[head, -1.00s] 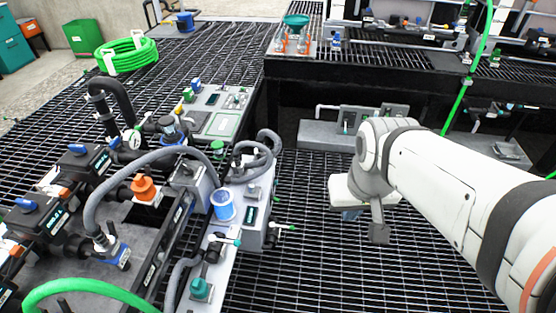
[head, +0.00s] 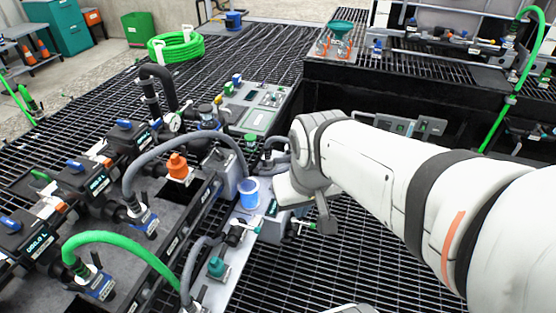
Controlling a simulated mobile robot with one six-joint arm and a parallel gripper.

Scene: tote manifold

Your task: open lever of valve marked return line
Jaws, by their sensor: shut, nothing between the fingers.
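My gripper (head: 291,192) is at the end of my white arm, over the right edge of the grey manifold plate (head: 222,273). Its fingers are hidden behind the wrist and housing. A lever with a green tip (head: 308,225) sticks out to the right, just below my gripper. The labels are too small to read, so I cannot tell which valve is marked return line. Contact with a lever cannot be seen.
A blue-and-white cylinder (head: 248,192), an orange cap (head: 178,167) and a teal knob (head: 216,267) stand close by. Grey hoses (head: 150,163) and a green hose (head: 120,240) arch over the left side. Black open grating (head: 370,255) lies clear at lower right.

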